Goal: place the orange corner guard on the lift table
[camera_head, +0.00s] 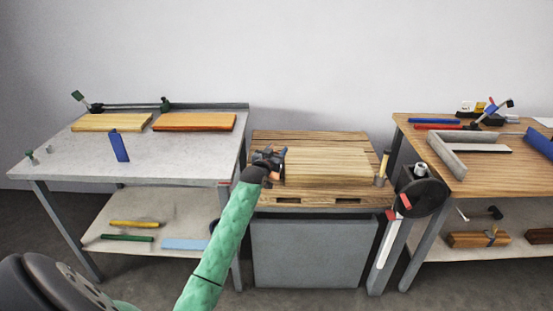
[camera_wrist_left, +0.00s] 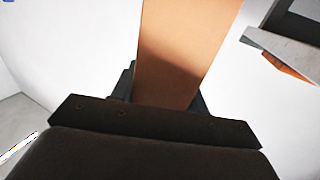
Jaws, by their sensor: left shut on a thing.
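My left gripper (camera_head: 268,160) is over the left part of the wood-topped lift table (camera_head: 310,137), beside the left end of a pale board lying there. It is shut on the orange corner guard (camera_wrist_left: 180,55), a flat orange-brown piece that stands out from between the jaws in the left wrist view. In the head view the guard is mostly hidden by the gripper, and I cannot tell whether it touches the table.
A thick pale board (camera_head: 328,165) covers most of the lift table top. A grey bench (camera_head: 75,155) on the left holds two boards and a blue piece. A wooden bench (camera_head: 415,128) on the right holds bars and a grey channel.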

